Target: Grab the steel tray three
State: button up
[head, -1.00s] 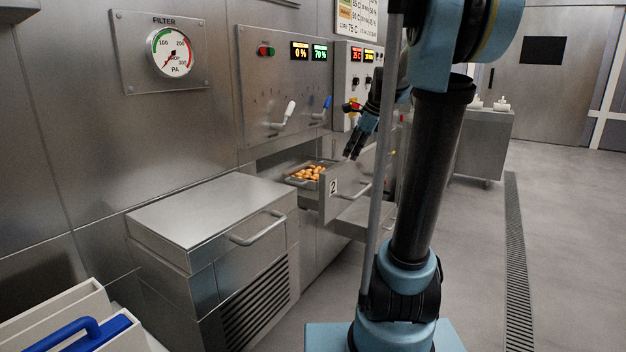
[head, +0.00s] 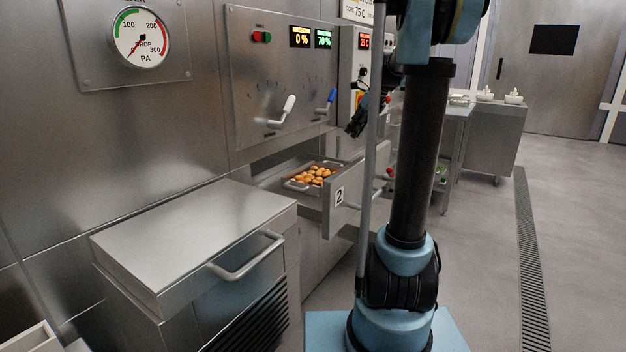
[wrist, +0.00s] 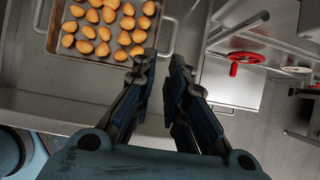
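No number shows on the tray itself. A looped handle (head: 296,186) is at its near end. In the wrist view the tray's rim (wrist: 110,62) is at the upper left, with its pasta inside. My gripper (wrist: 163,62) is open and empty, its fingers apart, over the area right of the tray. In the head view my gripper (head: 357,122) is above the drawer, apart from the tray, partly hidden behind my arm.
A steel cabinet (head: 195,235) with a bar handle stands in front at left. A control panel (head: 280,75) with levers is above the drawer. Open floor (head: 480,240) lies at right.

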jog(key=x, duration=1.1)
jog(key=shift+a, duration=0.35)
jog(key=shift+x, duration=3.05)
grip_shut()
jog(key=shift+r, duration=0.1)
